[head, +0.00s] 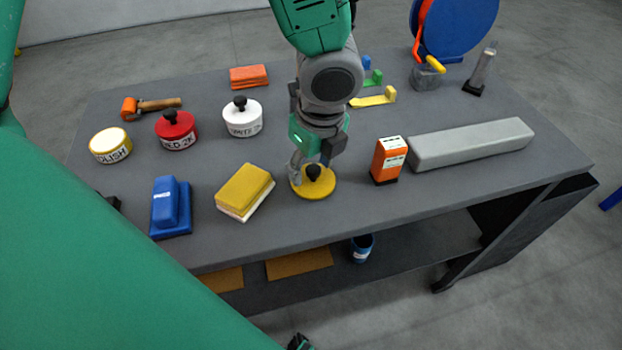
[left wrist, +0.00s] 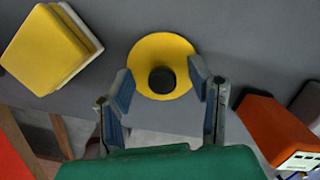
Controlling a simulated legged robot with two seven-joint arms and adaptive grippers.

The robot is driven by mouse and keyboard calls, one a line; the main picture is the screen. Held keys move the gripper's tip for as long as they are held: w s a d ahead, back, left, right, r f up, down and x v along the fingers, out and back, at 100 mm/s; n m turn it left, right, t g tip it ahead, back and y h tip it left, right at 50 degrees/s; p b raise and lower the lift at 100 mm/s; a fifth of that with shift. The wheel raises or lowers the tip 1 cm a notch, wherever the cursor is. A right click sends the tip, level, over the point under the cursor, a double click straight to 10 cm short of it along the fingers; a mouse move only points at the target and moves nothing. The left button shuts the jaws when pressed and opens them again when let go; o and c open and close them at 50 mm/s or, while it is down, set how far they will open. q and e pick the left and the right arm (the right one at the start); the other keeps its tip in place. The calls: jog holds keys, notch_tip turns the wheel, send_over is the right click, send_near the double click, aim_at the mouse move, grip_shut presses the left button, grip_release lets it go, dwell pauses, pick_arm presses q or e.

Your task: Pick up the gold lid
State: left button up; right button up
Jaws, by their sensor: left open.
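The gold lid (head: 325,190) is a flat yellow disc with a black knob (head: 314,170) at its middle. It lies near the front edge of the table. My left gripper (head: 310,165) is above it, pointing down, and partly hides its far side in the head view. In the left wrist view, the gold lid (left wrist: 160,48) and its dark round knob (left wrist: 162,80) show between the two fingertips. My left gripper (left wrist: 160,80) is open, with a finger on each side of the knob and gaps between. It holds nothing.
A yellow sponge block (head: 244,190) lies left of the lid, and an orange box (head: 388,160) stands to the right. White (head: 243,118), red (head: 176,130) and polish (head: 110,146) containers stand farther back left. A long grey bar (head: 470,145) lies at the right.

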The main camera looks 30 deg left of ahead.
pick_arm(q)
jog(key=shift+w+d+f, duration=0.1)
jog(key=shift+d+f, duration=0.1)
jog(key=shift+f, duration=0.25)
jog(key=shift+d+r, duration=0.1)
jog(key=shift+d, duration=0.2)
jog(key=shift+a, duration=0.3)
grip_shut()
jog(key=shift+a, duration=0.2)
